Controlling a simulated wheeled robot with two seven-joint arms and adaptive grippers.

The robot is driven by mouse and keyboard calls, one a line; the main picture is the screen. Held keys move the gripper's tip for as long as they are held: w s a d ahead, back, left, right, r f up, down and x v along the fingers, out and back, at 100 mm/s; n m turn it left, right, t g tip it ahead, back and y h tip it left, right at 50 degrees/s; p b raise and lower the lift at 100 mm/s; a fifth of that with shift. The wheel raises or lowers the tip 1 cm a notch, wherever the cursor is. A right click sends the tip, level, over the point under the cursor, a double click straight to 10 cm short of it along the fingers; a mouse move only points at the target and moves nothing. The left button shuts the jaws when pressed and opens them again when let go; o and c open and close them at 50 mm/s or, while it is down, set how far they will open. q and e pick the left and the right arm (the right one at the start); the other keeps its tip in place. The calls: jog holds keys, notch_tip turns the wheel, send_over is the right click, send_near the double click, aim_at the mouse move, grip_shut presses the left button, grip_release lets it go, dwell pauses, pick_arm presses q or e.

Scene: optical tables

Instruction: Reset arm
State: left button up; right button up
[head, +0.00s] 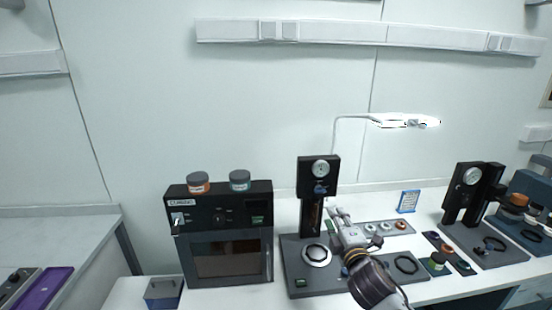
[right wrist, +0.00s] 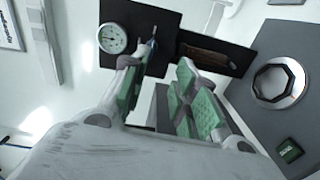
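My right gripper (head: 340,216) reaches in from the bottom of the head view, over the dark base of the middle gauge press (head: 318,178). In the right wrist view its two green-padded fingers (right wrist: 158,92) stand apart with a gap between them. I see nothing held in the gap. The press's dial (right wrist: 112,38) and dark column show beyond the fingers, and the round metal ring seat (right wrist: 279,83) lies to the right. Whether a fingertip touches the press I cannot tell. My left gripper is in neither view.
A black curing oven (head: 226,236) with two jars on top stands left of the press. A grey strip with small parts (head: 372,229) and a black ring (head: 406,264) lie to the right. A second gauge press (head: 466,190) stands further right. A lamp (head: 400,121) hangs above.

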jog(key=s+f+m+g, duration=1.5)
jog(key=s+f, duration=0.9)
jog(key=s, duration=0.5)
notch_tip(320, 180, down, 33)
jog(key=s, duration=0.2)
jog(key=s+d+f, duration=0.2)
jog(key=s+f, duration=0.8)
jog(key=s, duration=0.1)
jog(key=s+d+f+g, duration=0.1)
jog(key=s+d+f, duration=0.1)
jog(key=s+f, duration=0.8)
jog(key=shift+s+g, duration=0.3)
jog(key=shift+s, duration=0.45)
